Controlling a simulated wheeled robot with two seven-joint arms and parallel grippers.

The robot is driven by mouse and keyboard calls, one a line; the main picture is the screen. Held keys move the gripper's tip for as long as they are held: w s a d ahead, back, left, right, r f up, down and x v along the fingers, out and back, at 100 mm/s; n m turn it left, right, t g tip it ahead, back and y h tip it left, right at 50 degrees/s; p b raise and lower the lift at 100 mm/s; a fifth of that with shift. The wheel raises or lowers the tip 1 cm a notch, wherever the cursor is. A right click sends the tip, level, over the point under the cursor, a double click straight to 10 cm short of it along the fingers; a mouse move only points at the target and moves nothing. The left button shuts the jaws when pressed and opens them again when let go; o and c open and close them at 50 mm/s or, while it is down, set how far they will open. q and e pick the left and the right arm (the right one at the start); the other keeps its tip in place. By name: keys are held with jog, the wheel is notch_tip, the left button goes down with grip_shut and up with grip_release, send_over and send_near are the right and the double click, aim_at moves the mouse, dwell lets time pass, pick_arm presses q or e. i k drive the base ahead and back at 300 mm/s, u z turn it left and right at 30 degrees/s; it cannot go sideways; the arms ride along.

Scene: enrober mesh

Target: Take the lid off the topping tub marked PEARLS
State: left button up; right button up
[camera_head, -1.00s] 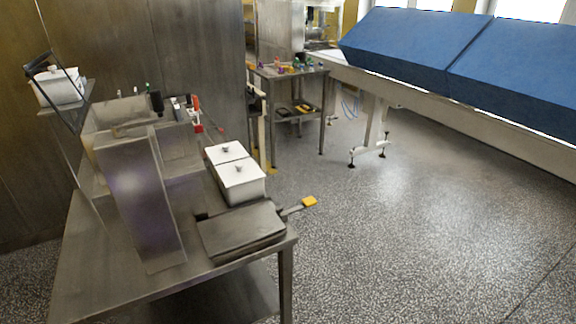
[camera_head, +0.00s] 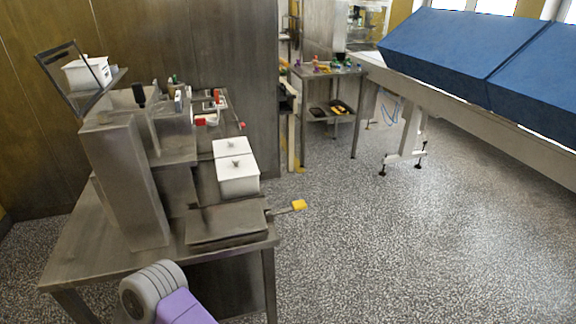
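Two white lidded tubs stand one behind the other on the steel table. The nearer tub (camera_head: 238,183) and the farther tub (camera_head: 221,149) each have a flat white lid with a small dark knob, and both lids are on. Another white container (camera_head: 88,73) sits on a raised shelf at the upper left. No marking can be read on any of them, so I cannot tell which is PEARLS. A grey and purple link of my arm shows at the bottom edge. Neither of my grippers is in view.
The steel table (camera_head: 85,250) carries a tall steel machine (camera_head: 128,185) left of the tubs and a flat dark plate (camera_head: 228,222) with a yellow-ended handle (camera_head: 299,205) in front. A small cart (camera_head: 333,71) and blue-covered conveyor (camera_head: 455,50) stand behind. Speckled floor is clear at right.

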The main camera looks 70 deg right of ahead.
aim_at(228, 168)
jog(key=z, duration=1.55)
jog(key=i, duration=0.1)
jog(key=u, duration=0.1)
